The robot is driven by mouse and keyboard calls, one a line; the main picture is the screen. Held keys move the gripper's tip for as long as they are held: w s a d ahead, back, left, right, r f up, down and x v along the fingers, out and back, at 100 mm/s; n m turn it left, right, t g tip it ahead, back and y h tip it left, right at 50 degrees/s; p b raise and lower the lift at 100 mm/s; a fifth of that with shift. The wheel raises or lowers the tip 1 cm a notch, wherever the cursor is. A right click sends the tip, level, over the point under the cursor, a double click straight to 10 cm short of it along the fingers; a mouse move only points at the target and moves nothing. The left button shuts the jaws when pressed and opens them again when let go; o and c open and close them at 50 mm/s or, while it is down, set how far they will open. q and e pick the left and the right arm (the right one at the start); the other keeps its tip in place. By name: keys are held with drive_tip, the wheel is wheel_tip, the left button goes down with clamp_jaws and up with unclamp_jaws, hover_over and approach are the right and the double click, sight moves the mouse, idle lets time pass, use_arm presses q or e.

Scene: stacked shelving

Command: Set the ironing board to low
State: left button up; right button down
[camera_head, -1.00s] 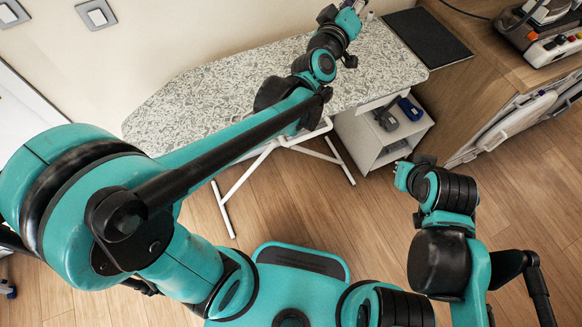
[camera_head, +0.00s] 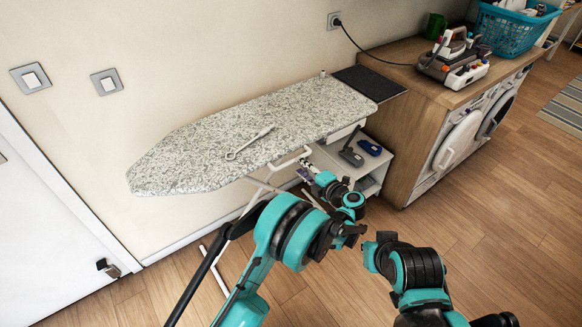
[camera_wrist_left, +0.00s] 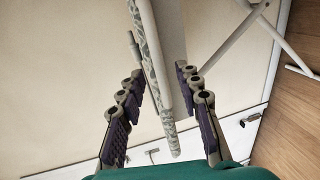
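The ironing board (camera_head: 215,150) stands along the wall with a grey patterned top and white legs (camera_head: 262,185) beneath. In the left wrist view the board (camera_wrist_left: 172,95) is seen edge-on, patterned cover to the left and pale underside to the right. My left gripper (camera_head: 306,172) is at the board's front side, near its underside. In the left wrist view its fingers (camera_wrist_left: 160,75) are spread apart, with the board's edge appearing between them; contact is unclear. My right gripper (camera_head: 371,253) is low over the floor, away from the board; its fingers are unclear.
A pale wrench-shaped item (camera_head: 248,143) lies on the board. A white cabinet (camera_head: 372,180) with dark items stands beneath its right end. A wooden counter (camera_head: 410,95) holds an iron (camera_head: 455,58) and a blue basket (camera_head: 512,30). Open floor lies in front.

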sight(293, 161)
use_arm(q)
drive_tip(key=b+x, duration=0.1)
drive_tip(key=x, duration=0.5)
drive_tip(key=shift+r, duration=0.1)
clamp_jaws()
